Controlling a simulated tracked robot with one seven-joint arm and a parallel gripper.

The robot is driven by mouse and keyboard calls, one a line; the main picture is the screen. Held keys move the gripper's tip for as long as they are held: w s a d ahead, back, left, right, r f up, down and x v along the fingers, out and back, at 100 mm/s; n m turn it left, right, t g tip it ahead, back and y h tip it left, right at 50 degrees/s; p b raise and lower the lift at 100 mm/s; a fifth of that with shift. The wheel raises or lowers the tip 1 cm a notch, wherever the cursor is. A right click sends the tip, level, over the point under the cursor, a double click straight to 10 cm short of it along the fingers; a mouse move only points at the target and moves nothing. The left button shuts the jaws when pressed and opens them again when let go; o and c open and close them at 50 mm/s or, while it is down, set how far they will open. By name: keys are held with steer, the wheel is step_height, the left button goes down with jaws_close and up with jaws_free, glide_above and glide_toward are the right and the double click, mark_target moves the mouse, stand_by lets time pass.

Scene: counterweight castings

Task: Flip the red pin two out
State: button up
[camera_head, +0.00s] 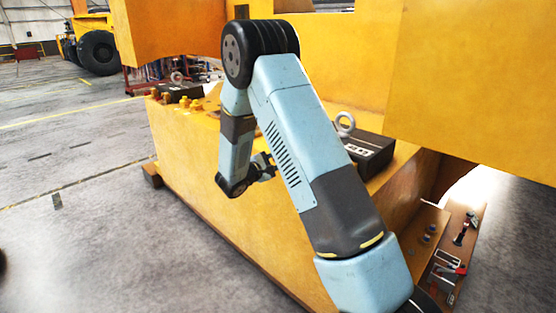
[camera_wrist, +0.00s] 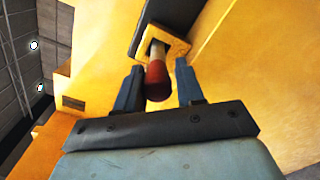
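In the wrist view a red-ended pin (camera_wrist: 157,82) with a pale shaft comes out of a square yellow bracket (camera_wrist: 178,46). The bracket sits at the end of a dark part on a yellow surface. My gripper (camera_wrist: 160,66) has its two blue-grey fingers apart, one on each side of the red end. The fingers look clear of the pin, though the gap on the left is narrow. In the head view my gripper (camera_head: 263,167) is beside the yellow casting (camera_head: 215,190), partly behind my arm. The pin cannot be made out there.
A black box (camera_head: 370,152) and a grey lifting eye (camera_head: 345,123) are on the casting's top. Large yellow blocks (camera_head: 470,80) hang over it on the right. A red-handled clamp (camera_head: 450,268) lies on a brown ledge at lower right.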

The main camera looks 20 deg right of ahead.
steer(key=o, duration=0.4)
steer(key=shift+a, duration=0.1)
steer(key=v, duration=1.4)
steer(key=s+d+r+m+g+y, duration=0.6)
steer(key=s+d+r+m+g, duration=0.25)
steer(key=s+d+r, duration=0.6)
steer(key=s+a+r+m+t+y, duration=0.1)
steer(key=s+r+y, duration=0.1)
steer(key=s, duration=0.4)
steer(key=s+a+r+m+t+y, duration=0.2)
steer(key=s+y, duration=0.2)
steer(key=s, duration=0.3)
steer(key=s+a+r+m+t+y, duration=0.1)
steer(key=s+r+t+y, duration=0.1)
steer(key=s, duration=0.5)
steer(key=shift+a+r+m+y, duration=0.25)
steer(key=shift+r+y, duration=0.1)
steer(key=shift+y, duration=0.55)
